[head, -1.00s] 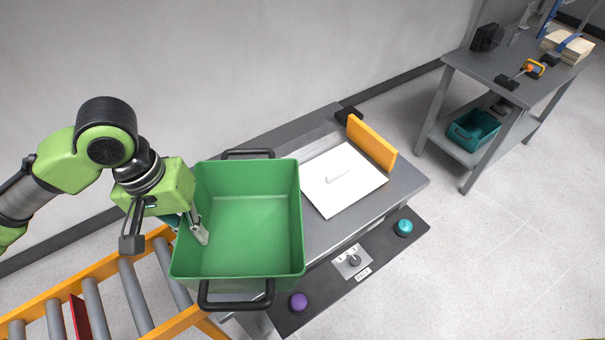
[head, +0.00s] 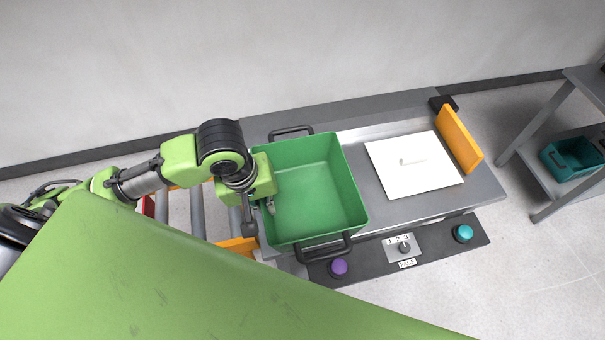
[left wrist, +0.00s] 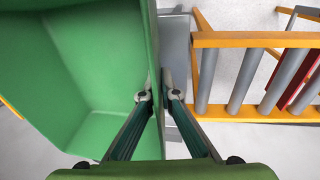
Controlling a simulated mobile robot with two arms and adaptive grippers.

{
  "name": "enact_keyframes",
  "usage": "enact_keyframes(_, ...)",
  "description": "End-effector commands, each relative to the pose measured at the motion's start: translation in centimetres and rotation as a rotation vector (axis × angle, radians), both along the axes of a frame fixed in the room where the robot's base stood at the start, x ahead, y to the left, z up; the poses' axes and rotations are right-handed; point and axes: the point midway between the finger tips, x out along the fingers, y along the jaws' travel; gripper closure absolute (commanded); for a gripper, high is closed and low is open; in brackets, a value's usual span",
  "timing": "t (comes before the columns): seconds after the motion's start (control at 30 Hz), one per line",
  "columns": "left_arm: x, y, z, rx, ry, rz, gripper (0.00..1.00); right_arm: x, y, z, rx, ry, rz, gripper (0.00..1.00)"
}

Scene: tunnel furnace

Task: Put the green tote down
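The green tote (head: 315,200) is upright and empty, over the left part of the grey bench (head: 420,215) in the head view. One black handle shows at its back and one at its front. In the left wrist view the tote (left wrist: 90,60) fills the left side. My left gripper (head: 260,212) is at the tote's left wall, one finger inside and one outside. In the left wrist view its fingertips (left wrist: 159,96) pinch the wall closely. I cannot tell whether the tote's bottom touches the bench. My right gripper is not in view.
A white plate (head: 390,180) lies right of the tote, by an orange stop (head: 460,138). A purple button (head: 338,267), a dial (head: 404,247) and a teal button (head: 463,233) line the bench front. An orange-railed roller conveyor (left wrist: 250,40) adjoins the left side. A shelf holds a teal bin (head: 572,160).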

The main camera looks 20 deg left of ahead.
Motion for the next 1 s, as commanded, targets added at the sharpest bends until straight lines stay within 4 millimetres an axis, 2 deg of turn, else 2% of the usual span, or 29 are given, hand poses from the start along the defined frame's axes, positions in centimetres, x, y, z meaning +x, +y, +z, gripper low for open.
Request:
enact_keyframes(0.4, 8.2, 0.8, -3.3, -0.002, -0.004, 0.001, 1.00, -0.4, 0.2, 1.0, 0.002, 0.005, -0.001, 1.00)
enact_keyframes(0.7, 11.7, 1.2, -7.7, -0.002, -0.003, -0.001, 1.00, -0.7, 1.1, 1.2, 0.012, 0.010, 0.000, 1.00)
enact_keyframes(1.0, 13.1, 1.4, -9.4, -0.003, -0.003, -0.001, 1.00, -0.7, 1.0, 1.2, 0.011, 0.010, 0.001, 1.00)
